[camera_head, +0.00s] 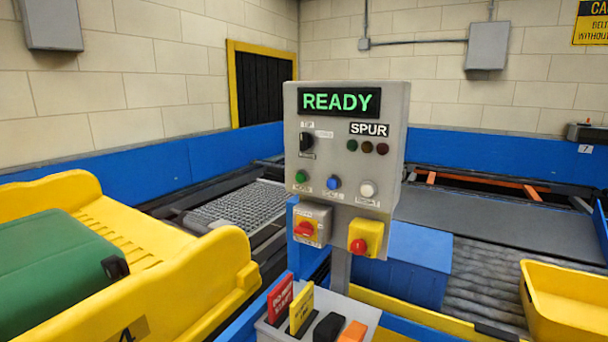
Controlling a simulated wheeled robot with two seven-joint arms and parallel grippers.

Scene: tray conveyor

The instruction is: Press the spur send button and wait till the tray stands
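A grey control panel (345,160) stands upright in the middle on a post. Its display (339,101) reads READY in green. A SPUR label (369,129) sits above three unlit small lamps (367,147). Below are a green button (301,177), a blue button (333,183) and a white button (367,189); their small labels are too small to read. A yellow tray (215,270) at the left holds a green case (50,270). Another yellow tray (560,295) is at the right edge, partly cut off. Neither gripper is in view.
A holder (335,310) with red and yellow cards stands in front. A blue box (412,262) is behind the post. Roller conveyor (485,280) runs at the right, and blue side walls (485,160) edge the lines.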

